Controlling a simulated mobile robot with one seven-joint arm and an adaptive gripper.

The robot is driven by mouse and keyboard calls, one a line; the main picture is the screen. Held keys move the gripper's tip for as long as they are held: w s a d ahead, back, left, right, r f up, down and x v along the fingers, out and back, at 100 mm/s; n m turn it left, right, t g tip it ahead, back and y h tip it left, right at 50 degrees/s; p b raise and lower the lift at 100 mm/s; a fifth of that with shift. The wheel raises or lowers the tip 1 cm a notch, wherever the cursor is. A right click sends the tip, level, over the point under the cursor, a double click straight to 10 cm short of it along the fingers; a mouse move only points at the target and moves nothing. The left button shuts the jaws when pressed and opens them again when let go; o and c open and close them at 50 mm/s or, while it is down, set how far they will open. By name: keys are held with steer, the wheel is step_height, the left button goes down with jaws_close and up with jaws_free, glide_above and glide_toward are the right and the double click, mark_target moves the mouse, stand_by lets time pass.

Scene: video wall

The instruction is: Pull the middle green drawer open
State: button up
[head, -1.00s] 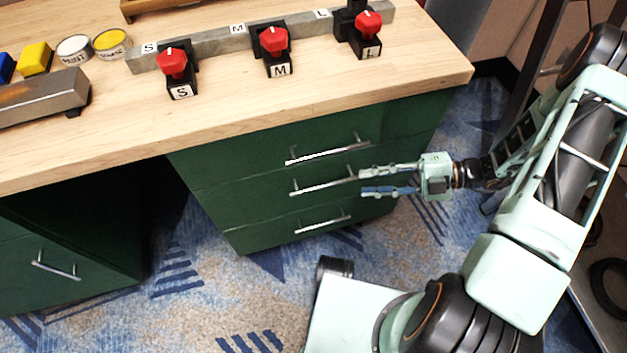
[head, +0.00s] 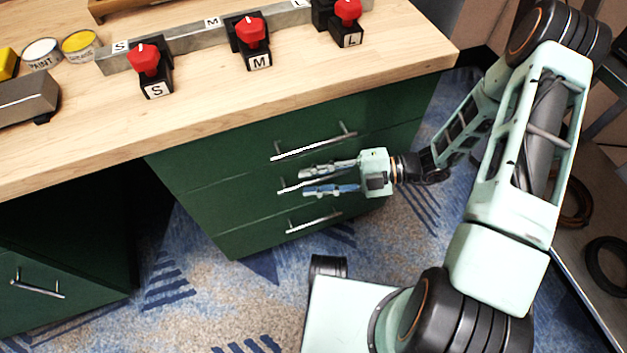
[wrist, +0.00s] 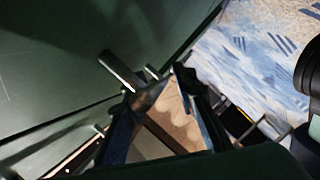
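The middle green drawer (head: 222,206) is the second of three in the cabinet under the wooden worktop. Its front looks flush with the others. Its silver bar handle (head: 286,190) shows at the left end; the rest is hidden by my gripper. My gripper (head: 302,180) comes in from the right, with one finger above the handle and one below it. The fingers are apart, and the handle seems to lie between them, but I cannot tell whether they touch it. In the wrist view, a silver bar (wrist: 121,70) shows close to the parted fingertips (wrist: 155,84).
The top drawer handle (head: 314,147) is just above my upper finger, and the bottom drawer handle (head: 314,222) is below. Red-knobbed switches (head: 251,40) stand on the worktop (head: 215,107). The carpet (head: 215,275) before the drawers shows clear floor.

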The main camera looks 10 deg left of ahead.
jaws_close()
stand_by(0.5)
